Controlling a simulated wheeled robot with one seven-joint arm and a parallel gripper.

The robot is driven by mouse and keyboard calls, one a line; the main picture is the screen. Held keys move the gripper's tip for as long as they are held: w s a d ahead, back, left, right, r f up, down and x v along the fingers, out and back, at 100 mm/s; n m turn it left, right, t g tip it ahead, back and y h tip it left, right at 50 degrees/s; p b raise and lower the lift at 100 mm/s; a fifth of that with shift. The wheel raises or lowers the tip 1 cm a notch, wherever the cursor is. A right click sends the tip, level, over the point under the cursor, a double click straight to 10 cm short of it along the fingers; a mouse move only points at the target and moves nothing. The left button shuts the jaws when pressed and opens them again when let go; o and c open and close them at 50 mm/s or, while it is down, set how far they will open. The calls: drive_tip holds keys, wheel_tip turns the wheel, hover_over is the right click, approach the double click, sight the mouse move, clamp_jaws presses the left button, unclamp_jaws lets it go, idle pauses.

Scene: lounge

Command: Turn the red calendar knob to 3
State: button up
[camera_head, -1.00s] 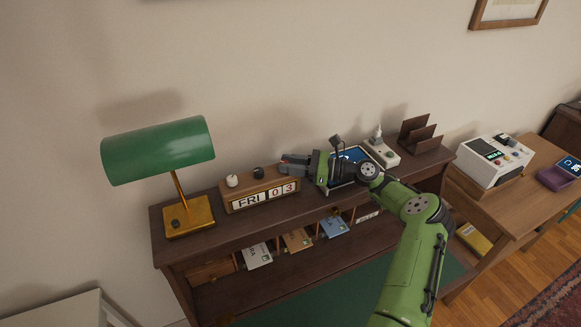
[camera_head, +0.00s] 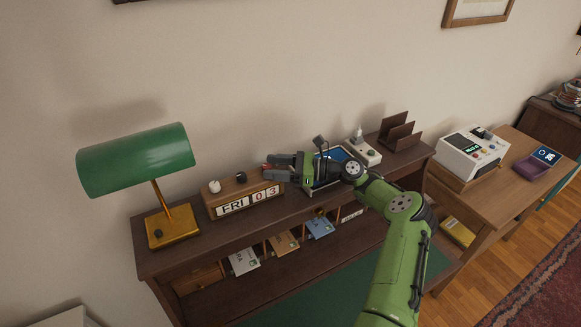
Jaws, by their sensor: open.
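The wooden desk calendar (camera_head: 243,203) stands on the desk's top shelf and reads FRI 0 3. A white knob (camera_head: 214,186) and a black knob (camera_head: 241,177) sit on its top. A small bit of the red knob (camera_head: 265,166) shows at the calendar's right end, mostly hidden by my gripper. My gripper (camera_head: 267,165) is open, with its grey fingers pointing left at the red knob. The fingers appear to be on either side of it; contact cannot be told.
A green-shaded brass lamp (camera_head: 135,161) stands left of the calendar. Behind and right of my gripper are a tablet-like screen (camera_head: 337,155), a white socket block (camera_head: 365,152) and a brown letter rack (camera_head: 398,134). Envelopes (camera_head: 284,243) fill slots below.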

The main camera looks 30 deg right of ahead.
drive_tip(key=b+v, duration=0.2)
drive_tip(key=v, duration=1.3)
